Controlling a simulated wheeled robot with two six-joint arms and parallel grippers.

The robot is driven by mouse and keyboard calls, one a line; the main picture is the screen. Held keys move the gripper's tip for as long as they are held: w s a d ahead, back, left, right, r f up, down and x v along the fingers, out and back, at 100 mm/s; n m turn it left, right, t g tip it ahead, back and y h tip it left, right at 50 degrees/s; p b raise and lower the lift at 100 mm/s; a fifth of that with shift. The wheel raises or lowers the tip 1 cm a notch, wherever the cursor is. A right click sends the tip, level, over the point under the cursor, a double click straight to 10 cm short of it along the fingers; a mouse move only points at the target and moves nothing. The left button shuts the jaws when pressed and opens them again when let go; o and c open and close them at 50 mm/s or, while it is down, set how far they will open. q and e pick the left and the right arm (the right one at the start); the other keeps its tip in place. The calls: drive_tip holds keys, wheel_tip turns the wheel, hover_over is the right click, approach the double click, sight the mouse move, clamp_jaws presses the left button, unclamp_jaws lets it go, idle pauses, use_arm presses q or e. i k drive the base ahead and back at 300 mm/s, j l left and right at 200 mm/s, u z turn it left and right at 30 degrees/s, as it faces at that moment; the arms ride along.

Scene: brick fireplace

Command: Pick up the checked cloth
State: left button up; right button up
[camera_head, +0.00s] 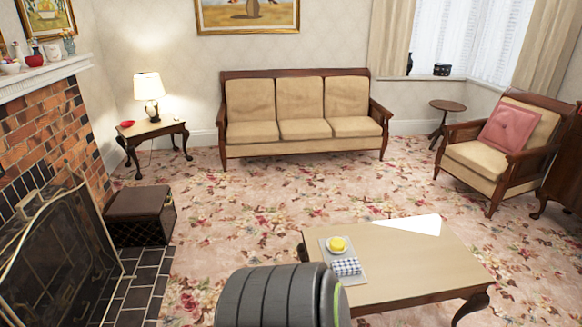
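A blue-and-white checked cloth (346,267) lies on a grey tray or mat (351,279) on the coffee table (410,263), near its left end. A yellow round item (338,244) sits just behind the cloth on the same mat. A dark grey ribbed part with a green edge, likely mine, stands in the foreground just left of the cloth and hides the table's near left corner. Neither of my grippers shows in the head view.
A sofa (304,129) stands at the back wall, an armchair (484,160) at the right. A side table (151,130) with a lamp is at the left. A fireplace screen (60,255) and dark box (139,216) stand left. Carpet between sofa and coffee table is clear.

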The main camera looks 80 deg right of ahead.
sight(343, 267)
drive_tip(key=z, duration=3.2)
